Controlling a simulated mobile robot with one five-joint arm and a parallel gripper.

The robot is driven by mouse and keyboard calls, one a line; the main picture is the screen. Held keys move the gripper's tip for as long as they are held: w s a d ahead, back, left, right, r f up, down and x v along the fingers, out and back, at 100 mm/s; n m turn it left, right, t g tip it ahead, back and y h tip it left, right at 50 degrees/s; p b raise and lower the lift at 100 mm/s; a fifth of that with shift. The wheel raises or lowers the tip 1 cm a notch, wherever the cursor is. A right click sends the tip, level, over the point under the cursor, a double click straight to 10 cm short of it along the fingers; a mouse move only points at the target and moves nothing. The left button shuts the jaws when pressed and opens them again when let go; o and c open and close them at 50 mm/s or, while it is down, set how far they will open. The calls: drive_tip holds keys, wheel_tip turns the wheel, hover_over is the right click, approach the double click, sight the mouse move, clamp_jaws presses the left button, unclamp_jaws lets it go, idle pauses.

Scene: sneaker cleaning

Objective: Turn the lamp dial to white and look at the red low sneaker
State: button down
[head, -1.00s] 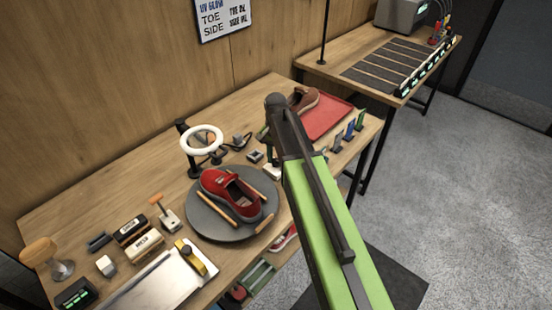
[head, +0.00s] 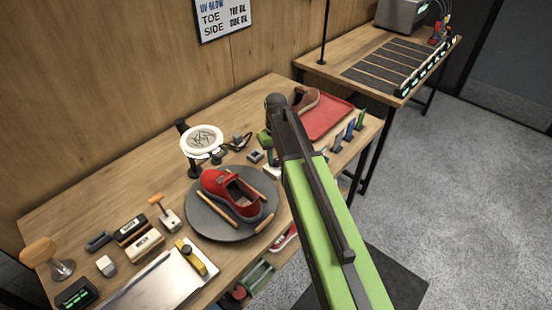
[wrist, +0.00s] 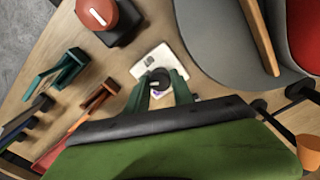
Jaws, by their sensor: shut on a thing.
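The red low sneaker (head: 232,190) rests on the round grey turntable (head: 205,220), between wooden rods; part of it shows in the wrist view (wrist: 305,35). The ring lamp (head: 202,140) stands behind it, its ring white and its centre pale with dark streaks. In the wrist view the lamp dial (wrist: 160,73) is a dark knob with a pale mark, on a white plate (wrist: 150,60). My gripper (wrist: 160,82) is shut on the dial, one green finger on each side. In the head view my arm mostly hides the dial.
A red tray (head: 328,118) with a brownish-red shoe (head: 306,100) lies at the table's far end. Several coloured clips (head: 348,132) line the right edge. Brushes, blocks and a metal tray (head: 150,285) fill the left front.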

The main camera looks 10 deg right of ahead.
sight(276, 160)
drive_tip(key=shift+n, duration=0.5)
drive_tip(key=c, duration=1.1)
unclamp_jaws()
drive_tip(key=shift+r, duration=0.1)
wheel_tip(276, 160, up, 17)
drive_tip(key=p, duration=1.7)
drive_tip(key=shift+r, duration=0.15)
